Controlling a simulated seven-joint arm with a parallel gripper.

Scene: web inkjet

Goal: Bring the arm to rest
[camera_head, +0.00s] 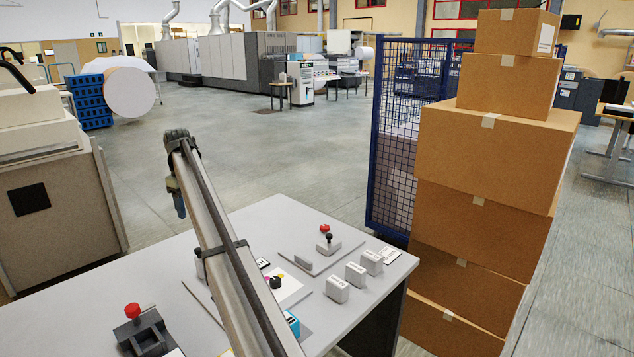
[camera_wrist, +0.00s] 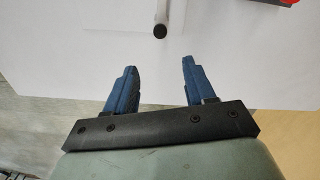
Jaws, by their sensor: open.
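My gripper shows in the wrist view (camera_wrist: 158,68) with its two blue fingers spread wide apart and nothing between them. In the head view the gripper (camera_head: 180,204) hangs down from the far end of my arm, small and partly hidden, near the far left edge of the grey table (camera_head: 250,222). It appears to be above and clear of the things on the table. In the wrist view a grey rod with a dark round end (camera_wrist: 160,31) is just beyond the fingertips, apart from them; I cannot tell what it belongs to.
The table holds a red-knobbed dark fixture (camera_head: 143,330), another fixture with red and black knobs (camera_head: 327,243), and small grey labelled blocks (camera_head: 338,289). Stacked cardboard boxes (camera_head: 490,155) and a blue mesh fence (camera_head: 393,150) stand right. Open floor lies behind the table.

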